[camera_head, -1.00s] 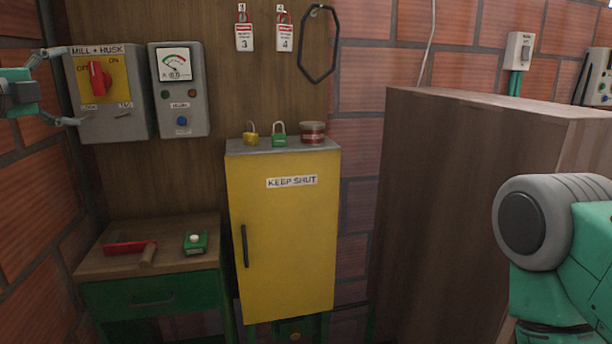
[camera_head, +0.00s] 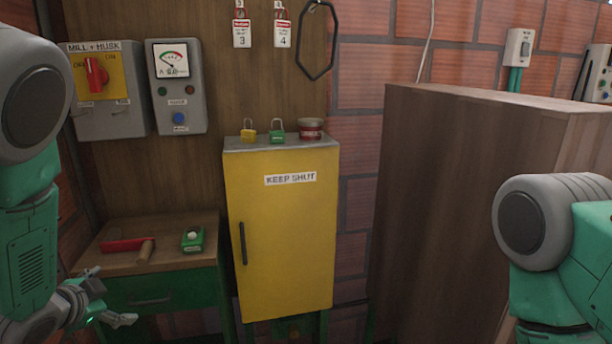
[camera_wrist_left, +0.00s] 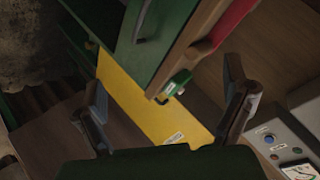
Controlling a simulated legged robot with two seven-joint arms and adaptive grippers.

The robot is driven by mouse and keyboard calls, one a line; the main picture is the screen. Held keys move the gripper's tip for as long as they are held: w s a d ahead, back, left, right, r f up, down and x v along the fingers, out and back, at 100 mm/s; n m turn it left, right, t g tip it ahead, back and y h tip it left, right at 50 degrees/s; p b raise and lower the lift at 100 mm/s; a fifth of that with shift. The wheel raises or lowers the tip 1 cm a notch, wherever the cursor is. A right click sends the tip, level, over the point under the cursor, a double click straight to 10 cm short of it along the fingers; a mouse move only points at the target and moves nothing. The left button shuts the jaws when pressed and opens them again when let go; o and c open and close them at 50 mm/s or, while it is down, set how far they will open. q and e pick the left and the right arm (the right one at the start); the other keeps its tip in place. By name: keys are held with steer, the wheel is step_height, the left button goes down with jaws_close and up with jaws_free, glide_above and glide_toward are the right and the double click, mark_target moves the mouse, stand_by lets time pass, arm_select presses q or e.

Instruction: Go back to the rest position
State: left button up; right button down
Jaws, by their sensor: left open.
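My left gripper (camera_head: 108,296) is low at the left of the head view, in front of the green bench's drawer. Its two fingers are apart with nothing between them; they also show spread in the left wrist view (camera_wrist_left: 165,100). My left arm rises along the left edge. The grey upper part of my right arm shows at the right edge, but its gripper is out of the picture.
A large brown wooden box (camera_head: 440,200) stands at the right. Switch boxes hang on the wall.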

arm_select(q)
steer(key=s+d+f+n+g, duration=0.2)
steer(key=s+f, duration=0.5)
steer(key=s+d+f+n+g, duration=0.2)
steer(key=s+d+f+g, duration=0.1)
steer(key=s+f, duration=0.5)
steer(key=s+d+f+n+g, duration=0.2)
steer(key=s+d+f, duration=0.1)
steer(key=s, duration=0.7)
steer(key=s+d+f+n+g, duration=0.2)
steer(key=s+d+f+g, duration=0.1)
steer(key=s, duration=0.7)
steer(key=shift+f+b, duration=0.35)
steer(key=shift+f, duration=0.3)
steer(key=shift+w, duration=0.15)
